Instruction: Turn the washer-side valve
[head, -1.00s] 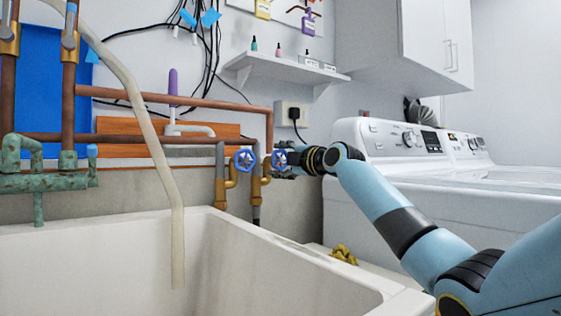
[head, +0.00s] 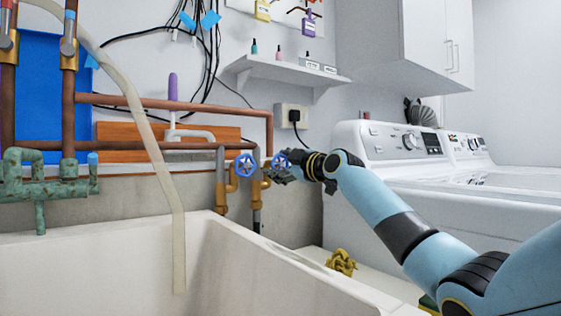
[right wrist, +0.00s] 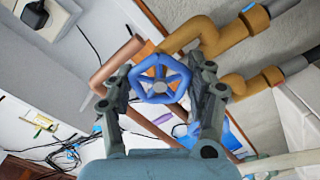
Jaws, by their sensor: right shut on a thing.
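Two blue valve handwheels sit on copper pipes behind the sink in the head view. The right-hand wheel (head: 281,162), on the side nearer the washer, is partly covered by my right gripper (head: 288,172). The left-hand wheel (head: 245,164) stands free beside it. In the right wrist view, the blue wheel (right wrist: 160,78) lies between the two dark fingers of my gripper (right wrist: 164,82), one on each side of its rim. My right gripper is shut on this wheel. My left gripper is not in view.
The white sink (head: 100,255) fills the lower left, with a pale hose (head: 160,165) hanging into it. Yellow cloth (head: 341,262) lies low between sink and washer. A shelf (head: 285,68) is above.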

